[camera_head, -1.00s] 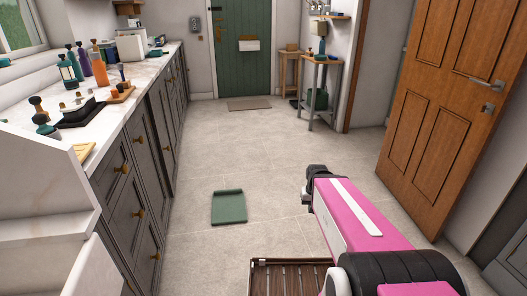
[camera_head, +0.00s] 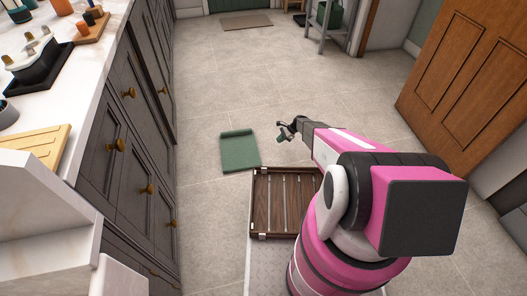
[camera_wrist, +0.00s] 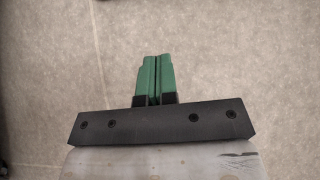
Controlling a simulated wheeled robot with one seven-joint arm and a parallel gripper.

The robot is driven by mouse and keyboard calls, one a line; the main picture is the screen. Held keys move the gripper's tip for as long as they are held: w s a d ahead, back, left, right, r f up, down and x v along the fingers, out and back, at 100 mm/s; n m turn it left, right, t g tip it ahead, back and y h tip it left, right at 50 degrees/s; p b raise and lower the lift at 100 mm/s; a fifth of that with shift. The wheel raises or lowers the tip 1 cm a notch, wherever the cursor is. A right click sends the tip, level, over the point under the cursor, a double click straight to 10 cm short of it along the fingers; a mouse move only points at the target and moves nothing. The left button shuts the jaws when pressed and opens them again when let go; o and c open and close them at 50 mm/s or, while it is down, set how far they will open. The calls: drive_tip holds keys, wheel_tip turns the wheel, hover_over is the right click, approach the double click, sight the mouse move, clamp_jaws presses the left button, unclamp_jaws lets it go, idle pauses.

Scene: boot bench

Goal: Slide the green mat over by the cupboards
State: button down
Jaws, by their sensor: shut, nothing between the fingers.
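The green mat (camera_head: 240,153) lies flat on the tiled floor in the head view, with a raised or rolled edge along its far side. It lies a short way right of the grey cupboards (camera_head: 128,150), with bare floor between. My gripper (camera_head: 281,136) is above the floor to the right of the mat, apart from it. In the wrist view my gripper's green fingers (camera_wrist: 155,78) are closed together with nothing between them, over bare floor. The mat is not in the wrist view.
A brown slatted wooden rack (camera_head: 284,203) stands just in front of the mat, below my arm. A wooden door (camera_head: 470,75) stands at the right. A beige doormat (camera_head: 246,20) lies far back. The floor behind the green mat is clear.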

sight(230, 158)
drive_tip(key=shift+a+f, duration=0.4)
drive_tip(key=shift+f, duration=0.45)
drive_tip(key=x, duration=0.8)
drive_tip(key=shift+a+f, duration=0.15)
drive_tip(key=shift+a, duration=0.15)
drive_tip(key=a, duration=0.1)
drive_tip(key=s+a, duration=0.1)
drive_tip(key=a, duration=0.1)
drive_tip(key=shift+s+a, duration=0.15)
drive_tip(key=shift+a, duration=0.4)
drive_tip(key=s+a, duration=0.2)
drive_tip(key=a, duration=0.4)
drive_tip(key=s+a, duration=0.2)
drive_tip(key=a, duration=0.5)
drive_tip(key=s+a, duration=0.2)
drive_tip(key=a, duration=0.5)
drive_tip(key=shift+a+f, duration=0.1)
drive_tip(key=shift+a, duration=0.05)
drive_tip(key=shift+w, duration=0.1)
